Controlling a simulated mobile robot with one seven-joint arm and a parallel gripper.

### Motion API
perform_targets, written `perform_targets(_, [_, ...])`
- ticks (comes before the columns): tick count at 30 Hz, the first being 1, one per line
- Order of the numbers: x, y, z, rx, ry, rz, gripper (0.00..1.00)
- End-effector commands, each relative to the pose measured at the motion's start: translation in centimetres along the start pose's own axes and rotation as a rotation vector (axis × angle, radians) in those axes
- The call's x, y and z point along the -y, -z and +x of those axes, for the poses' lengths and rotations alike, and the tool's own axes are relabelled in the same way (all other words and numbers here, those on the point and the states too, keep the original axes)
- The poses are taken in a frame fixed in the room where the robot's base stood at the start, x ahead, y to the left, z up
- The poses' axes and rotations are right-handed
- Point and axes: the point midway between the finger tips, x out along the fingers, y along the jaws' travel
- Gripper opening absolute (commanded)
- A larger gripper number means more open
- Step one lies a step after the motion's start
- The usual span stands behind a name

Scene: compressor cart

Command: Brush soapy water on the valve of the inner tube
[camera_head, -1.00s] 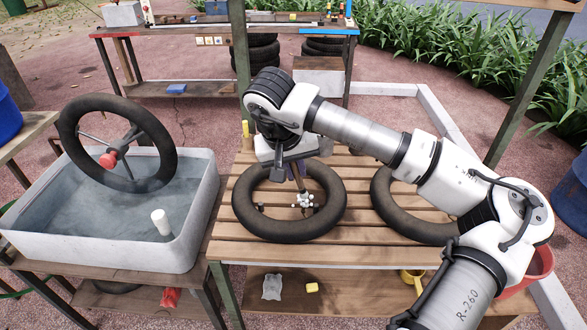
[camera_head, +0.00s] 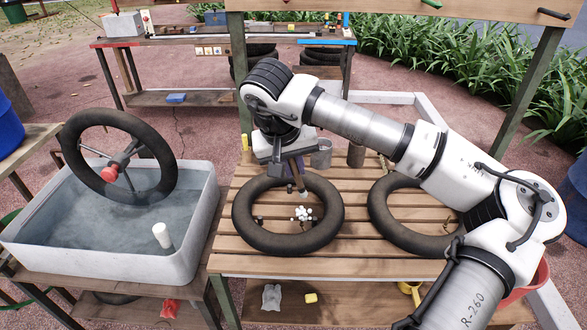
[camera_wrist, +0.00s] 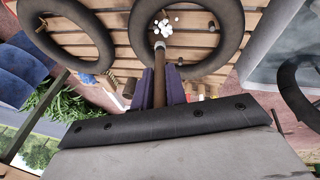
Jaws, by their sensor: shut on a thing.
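A black inner tube (camera_head: 290,243) lies flat on the slatted table (camera_head: 232,262); it also shows in the wrist view (camera_wrist: 207,62). A clump of white foam (camera_head: 302,214) sits inside the ring and hides the valve; it also shows in the wrist view (camera_wrist: 164,24). My gripper (camera_head: 290,160) is shut on the brown handle of a brush (camera_head: 296,178), between its purple fingers (camera_wrist: 160,90). The brush points down over the ring, its pale tip close above the foam; I cannot tell whether they touch.
A second black tube (camera_head: 385,226) lies to the right. A grey cup (camera_head: 321,153) and a brown cup (camera_head: 356,157) stand behind.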

Motion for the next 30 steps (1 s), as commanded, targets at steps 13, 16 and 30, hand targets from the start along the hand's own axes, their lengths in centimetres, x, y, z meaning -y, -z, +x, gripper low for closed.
perform_targets(13, [-0.8, 1.0, -3.5, 0.000, 0.000, 0.002, 0.00])
perform_targets(16, [-0.9, 1.1, -3.7, 0.000, 0.000, 0.001, 0.00])
perform_targets(30, [-0.9, 1.0, -3.7, 0.000, 0.001, 0.001, 0.00])
